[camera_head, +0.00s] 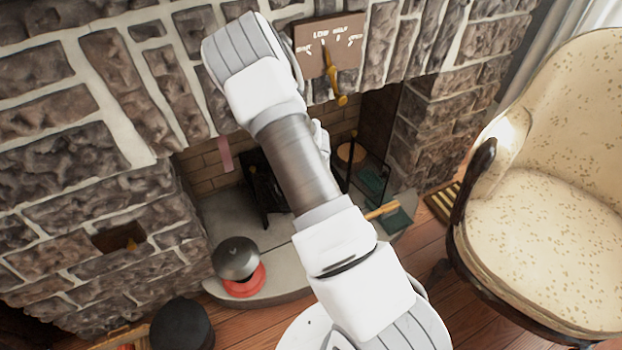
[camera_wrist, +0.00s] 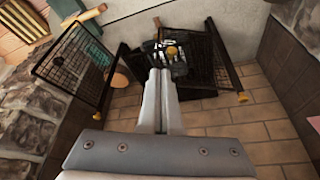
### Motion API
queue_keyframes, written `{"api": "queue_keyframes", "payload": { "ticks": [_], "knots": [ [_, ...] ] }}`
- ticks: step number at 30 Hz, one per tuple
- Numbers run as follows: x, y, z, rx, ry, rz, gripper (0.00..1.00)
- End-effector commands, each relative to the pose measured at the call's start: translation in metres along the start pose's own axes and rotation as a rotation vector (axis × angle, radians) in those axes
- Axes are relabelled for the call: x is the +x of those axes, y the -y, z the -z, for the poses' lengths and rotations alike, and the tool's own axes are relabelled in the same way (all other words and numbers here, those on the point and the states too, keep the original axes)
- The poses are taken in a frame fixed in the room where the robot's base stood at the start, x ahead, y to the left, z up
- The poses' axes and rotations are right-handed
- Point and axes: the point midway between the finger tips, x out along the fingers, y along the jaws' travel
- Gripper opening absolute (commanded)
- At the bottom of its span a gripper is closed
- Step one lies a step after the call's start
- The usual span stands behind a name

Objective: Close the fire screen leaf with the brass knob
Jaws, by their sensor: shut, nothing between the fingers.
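The fire screen shows in the wrist view as dark mesh leaves. One leaf (camera_wrist: 75,67) stands out at the left, and another (camera_wrist: 207,58) is right of my fingertips. A brass knob (camera_wrist: 172,50) shows just beyond my fingertips. A second brass knob (camera_wrist: 243,97) caps a dark post at the right, and a small one (camera_wrist: 97,115) is at the left leaf's corner. My gripper (camera_wrist: 161,72) is shut and empty; I cannot tell whether it touches the screen. In the head view, my arm hides much of the screen; a dark frame (camera_head: 262,188) shows left of it.
The stone fireplace wall (camera_head: 90,150) surrounds the opening. A dark pot on a red base (camera_head: 243,283) stands on the grey hearth (camera_head: 285,290). A wall plaque with a brass-coloured lever (camera_head: 333,75) is above. A cream armchair (camera_head: 545,230) stands at the right.

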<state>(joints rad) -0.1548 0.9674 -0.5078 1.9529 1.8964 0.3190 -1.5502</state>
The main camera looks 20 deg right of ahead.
Motion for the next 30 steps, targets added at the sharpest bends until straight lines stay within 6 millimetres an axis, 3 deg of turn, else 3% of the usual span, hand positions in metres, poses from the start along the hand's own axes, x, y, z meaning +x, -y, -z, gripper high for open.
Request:
{"api": "queue_keyframes", "payload": {
  "ticks": [12,18,30],
  "knots": [
    [0.091,-0.002,-0.003,0.001,0.003,-0.002,0.00],
    [0.092,-0.002,0.022,0.003,-0.001,0.000,0.00],
    [0.101,-0.001,0.033,-0.001,0.004,-0.001,0.00]
  ]
}}
